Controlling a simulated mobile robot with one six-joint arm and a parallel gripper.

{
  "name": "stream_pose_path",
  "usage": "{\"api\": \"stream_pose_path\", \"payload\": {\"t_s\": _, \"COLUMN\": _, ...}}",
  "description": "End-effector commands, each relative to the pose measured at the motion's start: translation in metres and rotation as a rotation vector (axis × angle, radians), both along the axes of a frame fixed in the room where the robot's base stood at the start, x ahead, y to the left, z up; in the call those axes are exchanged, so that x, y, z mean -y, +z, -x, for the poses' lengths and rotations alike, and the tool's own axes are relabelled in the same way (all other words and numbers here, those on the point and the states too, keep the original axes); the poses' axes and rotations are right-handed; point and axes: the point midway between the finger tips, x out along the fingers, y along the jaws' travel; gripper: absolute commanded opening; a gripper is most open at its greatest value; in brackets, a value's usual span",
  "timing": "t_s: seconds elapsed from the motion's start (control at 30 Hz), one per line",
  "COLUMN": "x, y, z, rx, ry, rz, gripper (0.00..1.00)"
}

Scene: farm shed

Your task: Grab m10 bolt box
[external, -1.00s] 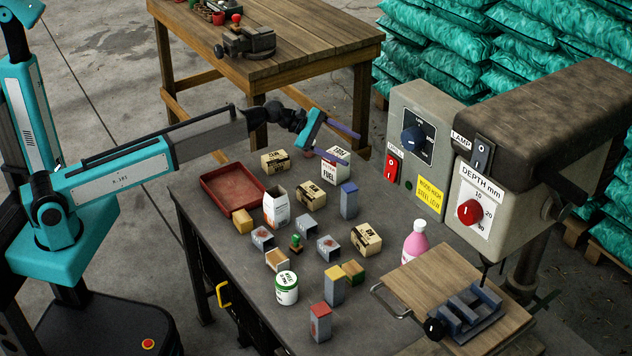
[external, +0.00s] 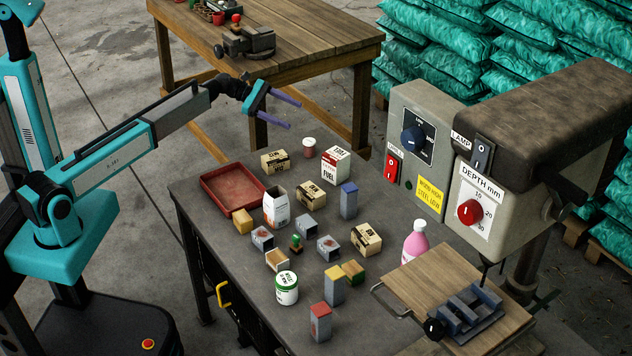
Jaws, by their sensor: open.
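Three similar tan cardboard boxes with dark printed bands stand on the grey workbench: one at the back left (external: 275,160), one in the middle (external: 311,194) and one nearer the front right (external: 366,239). Their print is too small to tell for certain which is the M10 bolt box. My gripper (external: 294,114) is open and empty. It is raised beyond the far end of the bench in the picture, apart from all the boxes, with its purple fingers pointing right.
A red tray (external: 207,190), a white fuel box (external: 336,165), a white carton (external: 276,207), a blue-topped block (external: 348,201) and several small blocks crowd the bench. A pink bottle (external: 415,242) and a drill press (external: 500,200) stand at the right. A wooden table (external: 300,55) is behind.

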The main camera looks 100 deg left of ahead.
Motion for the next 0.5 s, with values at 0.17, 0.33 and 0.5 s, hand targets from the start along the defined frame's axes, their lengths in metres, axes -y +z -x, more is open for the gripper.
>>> {"api": "stream_pose_path", "payload": {"t_s": 0.17, "x": 0.004, "y": -0.007, "z": 0.013, "rx": -0.001, "ry": -0.044, "rz": 0.052, "gripper": 0.65}}
{"api": "stream_pose_path", "payload": {"t_s": 0.33, "x": 0.024, "y": -0.019, "z": 0.009, "rx": -0.022, "ry": -0.113, "rz": 0.106, "gripper": 0.65}}
{"api": "stream_pose_path", "payload": {"t_s": 0.5, "x": 0.054, "y": -0.036, "z": -0.003, "rx": -0.060, "ry": -0.203, "rz": 0.171, "gripper": 0.65}}
